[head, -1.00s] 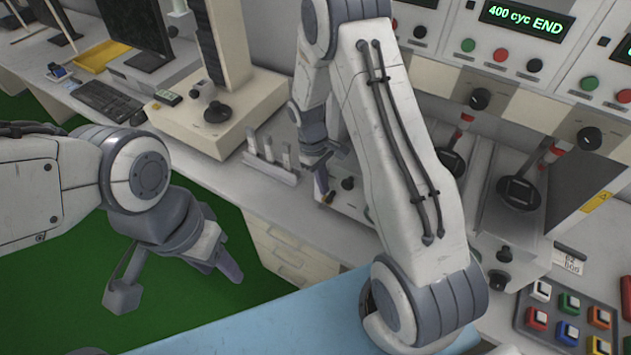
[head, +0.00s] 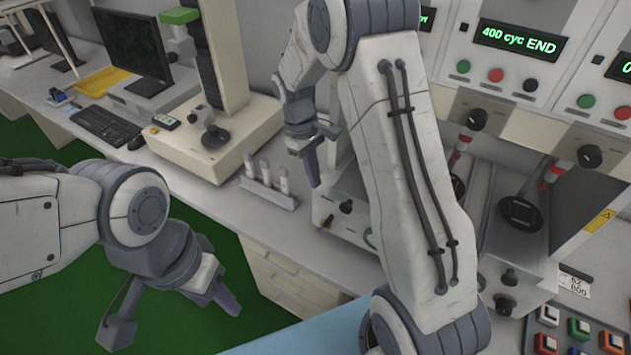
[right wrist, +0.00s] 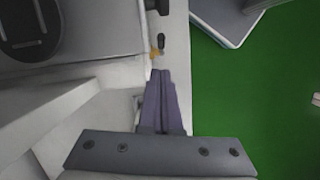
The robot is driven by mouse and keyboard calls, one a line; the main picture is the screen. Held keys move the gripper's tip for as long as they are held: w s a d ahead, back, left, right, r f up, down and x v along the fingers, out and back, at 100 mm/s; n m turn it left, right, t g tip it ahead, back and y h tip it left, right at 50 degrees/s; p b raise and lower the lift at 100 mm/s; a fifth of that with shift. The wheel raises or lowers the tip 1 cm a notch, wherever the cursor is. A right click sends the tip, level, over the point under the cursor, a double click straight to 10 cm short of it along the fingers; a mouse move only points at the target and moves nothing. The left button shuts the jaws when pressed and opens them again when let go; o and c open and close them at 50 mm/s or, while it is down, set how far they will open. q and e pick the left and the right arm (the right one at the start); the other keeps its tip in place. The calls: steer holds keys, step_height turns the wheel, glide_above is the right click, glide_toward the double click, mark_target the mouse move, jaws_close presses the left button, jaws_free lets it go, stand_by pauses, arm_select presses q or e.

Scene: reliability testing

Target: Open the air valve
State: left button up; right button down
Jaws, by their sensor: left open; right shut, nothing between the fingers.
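A small fitting with an orange part (head: 328,221) and a dark knob (head: 345,207) sits low on the front of a grey bench unit in the head view; it looks like the air valve, but its setting is too small to tell. In the right wrist view the orange part (right wrist: 154,54) and a black piece (right wrist: 160,41) lie just beyond the fingertips. My right gripper (head: 314,182) is shut and empty, its purple fingers (right wrist: 163,75) pressed together, apart from the fitting in the head view. My left gripper (head: 176,318) is open and empty over the green floor, far from the fitting.
Grey units with black knobs (head: 508,305) and a coloured button panel (head: 580,335) are at right. Green floor (head: 60,310) is clear.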

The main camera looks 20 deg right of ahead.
steer(key=w+a+n+h+b, duration=0.2)
steer(key=a+n+h+b, duration=0.1)
steer(key=a+b, duration=0.3)
steer(key=shift+w+a+f+n+g, duration=0.2)
steer(key=shift+a+n+g, duration=0.2)
steer(key=shift+n, duration=0.2)
steer(key=p, duration=0.1)
glide_toward(326, 224)
step_height(326, 224, down, 3)
steer(key=w+a, duration=0.1)
steer(key=w, duration=0.1)
steer(key=shift+s+d+f+p, duration=0.25)
steer(key=shift+s+d+f, duration=0.4)
steer(key=shift+d, duration=0.1)
steer(key=shift+s+d+f+p, duration=0.2)
steer(key=shift+s+d+f, duration=0.35)
steer(key=shift+s+d, duration=0.2)
steer(key=shift+w, duration=0.1)
